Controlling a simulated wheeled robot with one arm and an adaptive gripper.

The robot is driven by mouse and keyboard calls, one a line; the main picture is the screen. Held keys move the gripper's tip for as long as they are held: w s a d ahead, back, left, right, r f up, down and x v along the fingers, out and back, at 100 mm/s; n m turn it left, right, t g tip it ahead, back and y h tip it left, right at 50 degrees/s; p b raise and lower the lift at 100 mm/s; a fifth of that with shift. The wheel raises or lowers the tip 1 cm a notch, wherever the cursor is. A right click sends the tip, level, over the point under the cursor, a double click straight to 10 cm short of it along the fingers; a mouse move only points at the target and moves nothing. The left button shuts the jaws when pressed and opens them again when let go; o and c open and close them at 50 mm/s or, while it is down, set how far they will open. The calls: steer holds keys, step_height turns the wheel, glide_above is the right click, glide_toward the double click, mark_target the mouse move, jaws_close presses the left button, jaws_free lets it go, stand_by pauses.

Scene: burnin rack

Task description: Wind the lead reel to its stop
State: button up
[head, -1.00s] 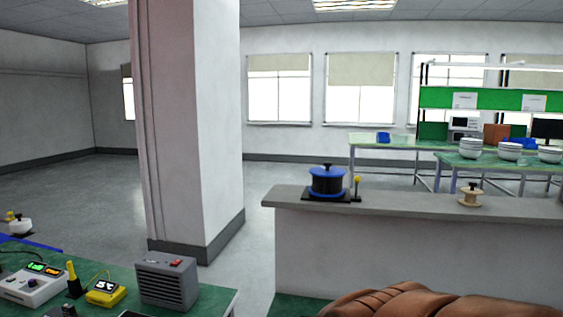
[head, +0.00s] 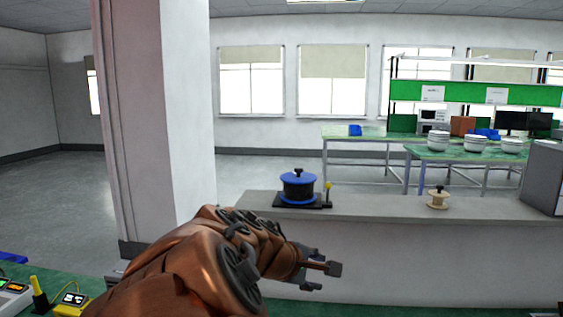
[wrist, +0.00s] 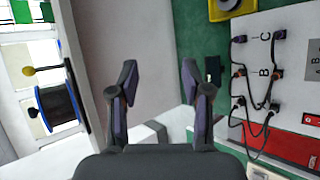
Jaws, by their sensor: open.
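The lead reel (head: 298,187) is a black drum with blue flanges and a dark knob on top. It stands on a black base on the grey ledge (head: 400,207), with a yellow-tipped post (head: 327,192) at its right. In the wrist view the reel (wrist: 58,105) shows sideways at the left, with the yellow-tipped post (wrist: 30,71) beside it. My gripper (head: 325,277) is in front of the ledge, below and to the right of the reel, apart from it. In the wrist view my gripper (wrist: 160,80) is open with nothing between its fingers.
A small wooden spool (head: 438,198) stands on the ledge to the right. A grey cabinet (head: 543,175) is at the far right. A pillar (head: 155,110) rises at the left. The wrist view shows a panel with cables (wrist: 262,85) at the right.

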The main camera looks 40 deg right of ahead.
steer(key=w+d+r+n+h+p, duration=0.2)
steer(key=w+d+r+n+h, duration=0.45)
steer(key=r, duration=0.65)
steer(key=n+t+p, duration=0.3)
steer(key=n+t, duration=0.2)
steer(key=n, duration=0.6)
glide_toward(297, 169)
steer(key=x, duration=0.4)
steer(key=shift+p+x, duration=0.95)
steer(key=shift+x, duration=2.55)
jaws_close()
